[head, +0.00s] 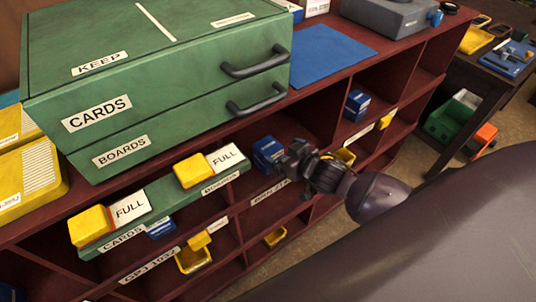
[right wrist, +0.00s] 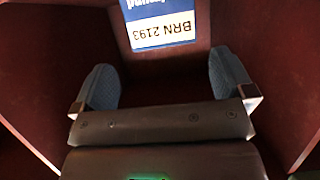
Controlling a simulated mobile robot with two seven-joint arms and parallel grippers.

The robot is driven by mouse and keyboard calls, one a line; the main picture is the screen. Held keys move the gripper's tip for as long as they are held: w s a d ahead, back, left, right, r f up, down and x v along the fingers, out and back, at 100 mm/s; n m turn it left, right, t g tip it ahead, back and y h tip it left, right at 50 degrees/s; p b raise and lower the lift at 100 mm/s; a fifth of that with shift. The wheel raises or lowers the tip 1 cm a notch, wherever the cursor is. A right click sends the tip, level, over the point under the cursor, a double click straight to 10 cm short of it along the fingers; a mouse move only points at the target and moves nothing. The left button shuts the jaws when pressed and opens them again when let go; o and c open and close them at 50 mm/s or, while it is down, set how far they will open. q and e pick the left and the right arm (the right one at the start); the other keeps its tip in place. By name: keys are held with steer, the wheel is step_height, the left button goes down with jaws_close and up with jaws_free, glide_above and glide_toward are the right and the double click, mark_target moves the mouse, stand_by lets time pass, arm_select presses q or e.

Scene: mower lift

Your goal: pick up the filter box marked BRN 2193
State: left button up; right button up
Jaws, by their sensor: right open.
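The filter box (right wrist: 165,12) shows at the top of the right wrist view, blue with a white label reading BRN 2193 upside down. In the head view a blue box (head: 266,150) sits in a shelf compartment above a shelf label that is partly hidden and starts with BRN. My right gripper (head: 287,160) is at the front of that compartment, close to the box. In the right wrist view my right gripper (right wrist: 162,72) is open, its two fingers wide apart with nothing between them. The box lies beyond the fingertips. My left gripper is not in view.
The dark red shelf (head: 340,109) has walls close around the gripper. A green cabinet (head: 190,60) with drawer handles stands on top. Another blue box (head: 357,104) sits in a compartment farther right.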

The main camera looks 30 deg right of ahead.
mark_target(269, 146)
steer(key=shift+a+x, duration=0.15)
steer(key=shift+x, duration=1.65)
steer(key=shift+a+x, duration=0.1)
steer(key=shift+x, duration=1.65)
steer(key=shift+r, duration=0.25)
steer(key=shift+c, duration=0.2)
steer(key=c, duration=1.1)
